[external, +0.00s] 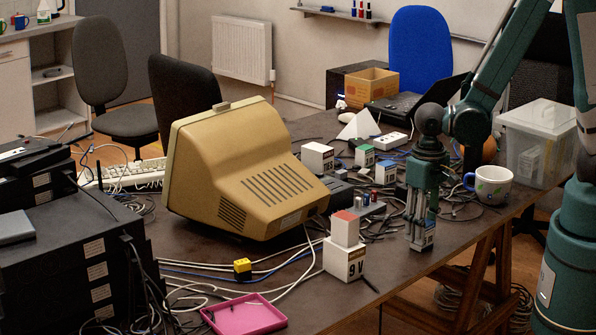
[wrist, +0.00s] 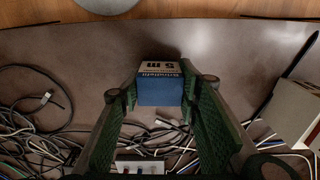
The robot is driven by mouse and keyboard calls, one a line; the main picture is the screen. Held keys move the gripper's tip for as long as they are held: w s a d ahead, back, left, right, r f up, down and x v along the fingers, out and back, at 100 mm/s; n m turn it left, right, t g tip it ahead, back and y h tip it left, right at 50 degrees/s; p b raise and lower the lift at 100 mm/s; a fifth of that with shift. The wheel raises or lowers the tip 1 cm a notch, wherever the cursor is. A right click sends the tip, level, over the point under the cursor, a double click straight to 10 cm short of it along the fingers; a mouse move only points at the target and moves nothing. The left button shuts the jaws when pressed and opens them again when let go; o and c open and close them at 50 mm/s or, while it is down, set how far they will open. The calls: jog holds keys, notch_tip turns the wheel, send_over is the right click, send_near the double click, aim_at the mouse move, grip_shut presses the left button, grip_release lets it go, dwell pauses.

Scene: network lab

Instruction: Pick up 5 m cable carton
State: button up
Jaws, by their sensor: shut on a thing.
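The 5 m cable carton (wrist: 160,85) is a small blue box with a pale face marked "5 M", printed upside down in the wrist view. It sits between the two fingertips, one on each side. My gripper (wrist: 160,97) is shut on it. In the external view my gripper (external: 422,222) points straight down near the table's front edge. The carton (external: 422,238) shows at the fingertips, partly covered by them. I cannot tell whether its bottom touches the table.
A white block marked "9V" (external: 344,261) with a red-topped box (external: 345,229) on it stands to the left. Several similar small boxes, loose cables and a beige monitor (external: 250,170) stand behind. A mug (external: 490,184) and clear bin (external: 538,142) are at the right.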

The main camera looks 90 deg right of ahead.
jog(key=shift+r+p, duration=1.45)
jog(key=shift+r, duration=3.45)
jog(key=shift+w, duration=0.1)
